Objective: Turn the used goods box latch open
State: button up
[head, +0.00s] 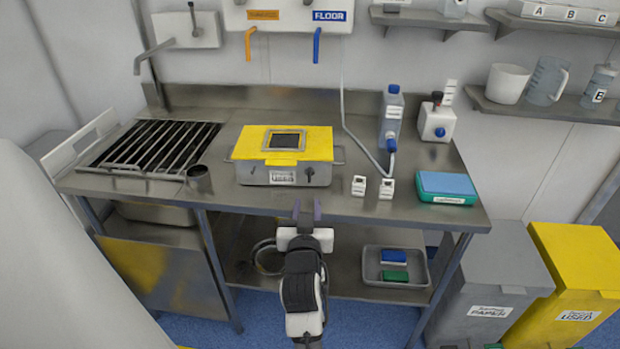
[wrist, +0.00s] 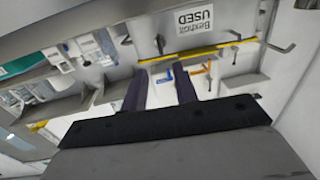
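The used goods box (head: 258,171) is a metal box with a yellow lid and a dark window on top. It stands on the steel table. Its front carries a white label (head: 282,177) and, right of it, a small dark latch (head: 308,174). In the upside-down wrist view the label (wrist: 194,22) and the latch (wrist: 160,43) show near the top, with the lid's yellow edge (wrist: 205,50). The latch looks roughly upright there; its exact angle is too small to tell. My gripper (head: 307,207) is open and empty, in front of the table edge, apart from the latch.
The steel table (head: 235,198) has small white blocks (head: 359,186) and a green-blue box (head: 446,187) to the right. A lower shelf holds a tray (head: 396,253). Bins (head: 490,280) stand at right.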

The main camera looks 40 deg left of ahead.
aim_at(309, 177)
jog(key=p+x, duration=0.2)
jog(key=x, duration=0.8)
jog(key=shift+w, duration=0.1)
grip_shut()
